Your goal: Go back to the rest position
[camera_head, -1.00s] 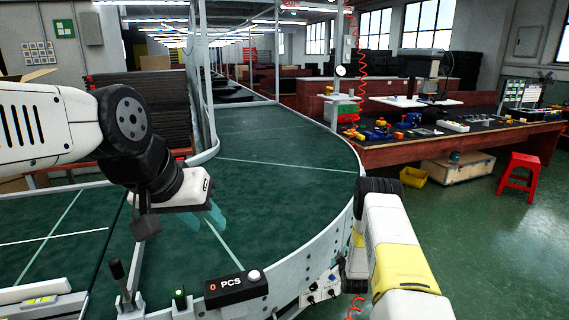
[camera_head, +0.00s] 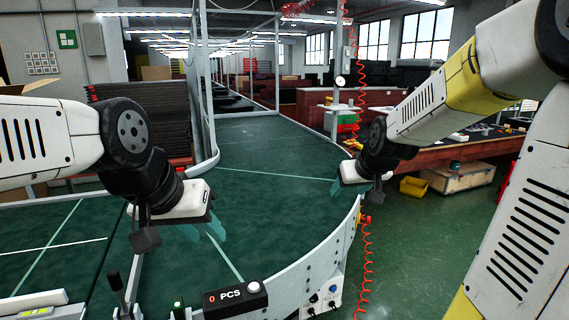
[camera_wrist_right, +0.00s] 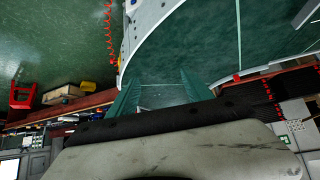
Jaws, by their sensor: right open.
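My left gripper (camera_head: 208,228) hangs over the green curved conveyor (camera_head: 270,225) at the left of the head view. Its teal fingers point down and to the right; the picture does not show clearly how far apart they are. My right gripper (camera_head: 336,187) is above the right rim of the conveyor in the head view. In the right wrist view its two teal fingers (camera_wrist_right: 161,95) are spread apart with nothing between them, with the conveyor surface behind.
A counter box (camera_head: 235,298) reading 0 PCS stands at the conveyor's near edge. A red coiled cable (camera_head: 366,260) hangs beside the right rim. A workbench (camera_head: 455,152), a wooden crate (camera_head: 462,178) and a yellow bin (camera_head: 413,187) are to the right. The belt is bare.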

